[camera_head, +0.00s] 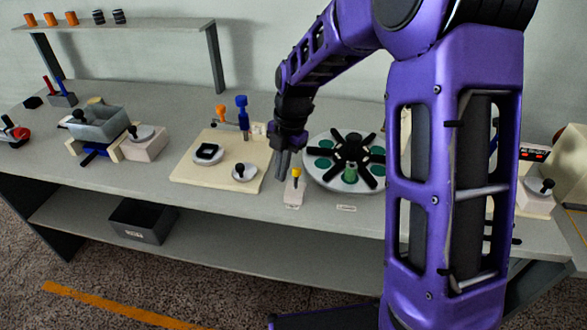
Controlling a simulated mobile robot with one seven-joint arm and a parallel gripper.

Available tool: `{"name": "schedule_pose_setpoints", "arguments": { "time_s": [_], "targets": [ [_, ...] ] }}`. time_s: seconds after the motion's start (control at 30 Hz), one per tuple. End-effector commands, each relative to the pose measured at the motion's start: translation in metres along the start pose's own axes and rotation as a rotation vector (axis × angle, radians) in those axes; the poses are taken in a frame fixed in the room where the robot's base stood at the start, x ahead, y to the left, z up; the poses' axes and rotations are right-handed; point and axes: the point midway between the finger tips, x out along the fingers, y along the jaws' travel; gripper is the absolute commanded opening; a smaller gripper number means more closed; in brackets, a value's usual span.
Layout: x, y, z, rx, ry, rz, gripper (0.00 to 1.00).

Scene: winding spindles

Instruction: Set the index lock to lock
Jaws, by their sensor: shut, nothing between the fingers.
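A small white block with a short yellow-topped lever (295,184) stands at the front of the bench, just left of the round indexing plate; it looks like the index lock. Its lever stands roughly upright, and I cannot read its label or tell its setting. The round plate (314,178) carries a black spoked wheel (356,160) with green spots between the spokes. My gripper (281,170) points down just left of and behind the yellow-topped lever. Its grey fingers are shut and empty. They seem apart from the lever, though the depth gap is hard to judge.
A grey tray (97,125) stands farther left. A raised shelf (150,25) holds spools behind. My purple arm hides the bench right of the plate.

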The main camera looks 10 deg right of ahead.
Motion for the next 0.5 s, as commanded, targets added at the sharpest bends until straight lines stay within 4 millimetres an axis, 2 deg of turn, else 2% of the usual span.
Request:
{"name": "schedule_pose_setpoints", "arguments": {
  "time_s": [0.1,0.3,0.5],
  "targets": [
    [-0.024,0.007,0.017,0.003,-0.004,0.005,0.0],
    [-0.059,0.017,0.04,0.002,-0.002,0.003,0.0],
    [-0.077,0.021,0.052,0.001,0.0,0.001,0.0]
  ]
}}
